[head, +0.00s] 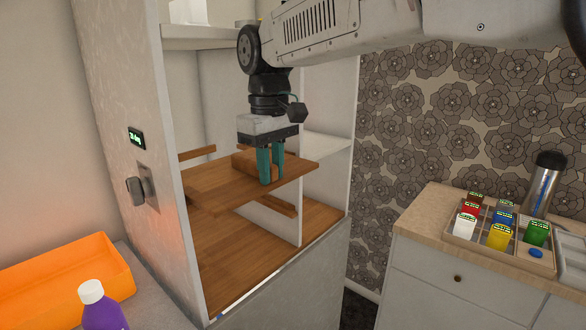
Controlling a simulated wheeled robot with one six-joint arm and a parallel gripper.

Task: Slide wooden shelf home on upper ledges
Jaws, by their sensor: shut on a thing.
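The wooden shelf (225,185) is a flat brown board inside the open white cabinet, roughly level, with its front right corner near the opening. A wooden block (243,162) stands on its top; I cannot tell if it is part of the shelf. My gripper (270,181) points down with teal fingers at the shelf's front part, beside the block. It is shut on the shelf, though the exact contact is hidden. One wooden ledge (198,153) shows at the left, slightly above the board. Another ledge (271,204) shows lower, on the right. I cannot tell whether the shelf rests on ledges.
The cabinet's left wall (120,90) carries a small display (137,138) and a knob (135,190). An orange tray (60,280) and a purple bottle (102,308) are at lower left. A counter with a box of coloured packets (500,236) and a flask (543,185) stands right.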

